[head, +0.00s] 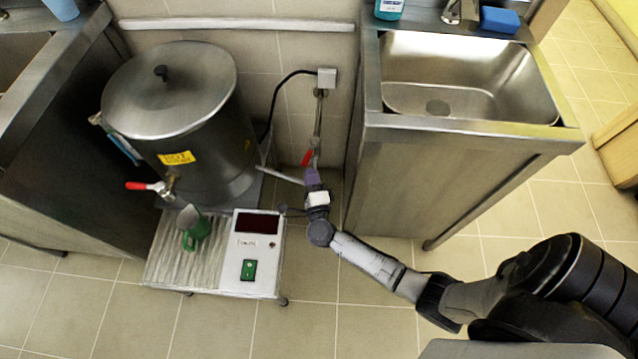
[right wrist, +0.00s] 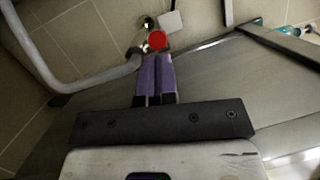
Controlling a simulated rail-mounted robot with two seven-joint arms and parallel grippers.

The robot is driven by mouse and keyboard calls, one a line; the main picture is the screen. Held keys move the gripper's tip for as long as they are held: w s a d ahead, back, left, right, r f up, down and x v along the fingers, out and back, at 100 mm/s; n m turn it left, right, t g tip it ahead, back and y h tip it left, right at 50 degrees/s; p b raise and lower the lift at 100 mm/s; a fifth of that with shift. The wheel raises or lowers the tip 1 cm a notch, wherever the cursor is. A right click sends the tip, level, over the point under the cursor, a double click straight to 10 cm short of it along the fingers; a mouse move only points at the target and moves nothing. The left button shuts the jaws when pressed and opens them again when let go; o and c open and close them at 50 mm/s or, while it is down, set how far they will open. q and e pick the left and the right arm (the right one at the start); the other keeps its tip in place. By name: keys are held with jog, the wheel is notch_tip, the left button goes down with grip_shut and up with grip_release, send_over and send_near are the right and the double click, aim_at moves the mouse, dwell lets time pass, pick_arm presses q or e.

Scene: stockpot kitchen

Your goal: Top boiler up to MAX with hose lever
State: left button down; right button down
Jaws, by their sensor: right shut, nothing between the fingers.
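The boiler (head: 205,120) is a steel pot with a lid, a yellow HOT label and a red-handled tap (head: 150,186). A hose or pipe (head: 318,120) comes down the wall behind it to a red lever (head: 308,156). In the right wrist view the red lever (right wrist: 157,40) shows end-on, just beyond the fingertips. My right gripper (head: 312,178) is shut and empty, its purple fingers (right wrist: 155,75) close to the lever; I cannot tell whether they touch it. No MAX mark or water level is readable. My left gripper is not in view.
A control box with a dark display (head: 258,223) and green switch (head: 249,269) stands before the boiler. A green jug (head: 195,230) is on the ribbed tray (head: 168,258). A sink cabinet (head: 455,150) stands to the right. A pale pipe (right wrist: 90,78) runs left of my fingers.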

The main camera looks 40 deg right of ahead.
jog(key=shift+w+r, duration=0.1)
jog(key=shift+w, duration=0.1)
jog(key=shift+w+a, duration=0.1)
dwell(0.4)
jog(key=shift+w+a+m+g+h, duration=0.25)
jog(key=shift+m+g+h, duration=0.15)
jog(key=shift+m+h, duration=0.1)
